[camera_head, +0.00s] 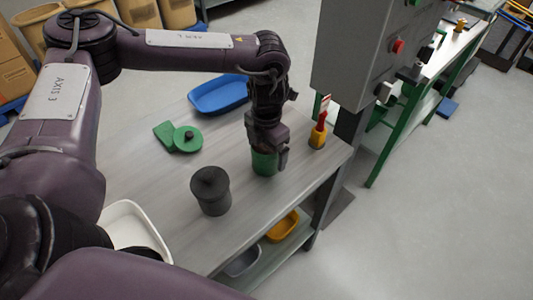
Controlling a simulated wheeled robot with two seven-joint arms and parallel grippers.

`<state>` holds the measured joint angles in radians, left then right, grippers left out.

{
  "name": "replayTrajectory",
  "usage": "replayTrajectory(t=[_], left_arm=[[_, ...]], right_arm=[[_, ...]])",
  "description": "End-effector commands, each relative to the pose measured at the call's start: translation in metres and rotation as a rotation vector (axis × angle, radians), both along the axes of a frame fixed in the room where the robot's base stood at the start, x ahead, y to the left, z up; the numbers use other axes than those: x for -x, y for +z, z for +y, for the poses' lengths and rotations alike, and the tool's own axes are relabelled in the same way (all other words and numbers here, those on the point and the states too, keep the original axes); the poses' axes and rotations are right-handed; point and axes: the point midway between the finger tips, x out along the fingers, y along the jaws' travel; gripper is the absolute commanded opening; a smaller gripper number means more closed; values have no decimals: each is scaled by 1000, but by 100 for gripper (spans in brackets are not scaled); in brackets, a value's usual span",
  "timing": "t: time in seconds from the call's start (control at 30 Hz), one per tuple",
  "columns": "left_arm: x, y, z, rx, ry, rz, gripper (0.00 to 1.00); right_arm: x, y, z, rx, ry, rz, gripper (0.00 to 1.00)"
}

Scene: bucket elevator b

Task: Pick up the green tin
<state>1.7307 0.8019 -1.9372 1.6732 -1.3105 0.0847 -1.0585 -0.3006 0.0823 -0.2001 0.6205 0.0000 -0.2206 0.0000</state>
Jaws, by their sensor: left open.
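The green tin (264,163) stands upright on the grey table, near its right side. My left gripper (267,150) points down right at the tin, with its fingers around or beside the upper part. The gripper is open, and one dark finger shows along the tin's right side. The gripper covers the tin's top, and I cannot tell whether the fingers touch it. My right gripper is not in view.
A green round-ended object (187,139), a blue tray (219,94) and a yellow-based red item (318,134) are on the table (150,184). A white tray (132,228) is at front left. A grey control box (365,50) rises behind.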

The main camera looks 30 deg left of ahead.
Motion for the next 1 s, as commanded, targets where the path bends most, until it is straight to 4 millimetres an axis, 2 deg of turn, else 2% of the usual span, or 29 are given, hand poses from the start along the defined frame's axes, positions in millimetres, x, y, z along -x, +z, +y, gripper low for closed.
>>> replayTrajectory(t=[0.13, 0.4, 0.47, 0.9, 1.0], left_arm=[[0, -17, 0, -1, 0, 2, 95], [0, -21, 0, 0, -1, -1, 95], [0, -21, 0, 0, -1, -1, 88], [0, -21, 0, 0, 0, -1, 30], [0, -20, 0, 0, 0, -1, 28]], right_arm=[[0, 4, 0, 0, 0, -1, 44], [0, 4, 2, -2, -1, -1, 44], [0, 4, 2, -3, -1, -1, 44], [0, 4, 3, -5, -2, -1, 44], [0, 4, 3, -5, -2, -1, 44]])
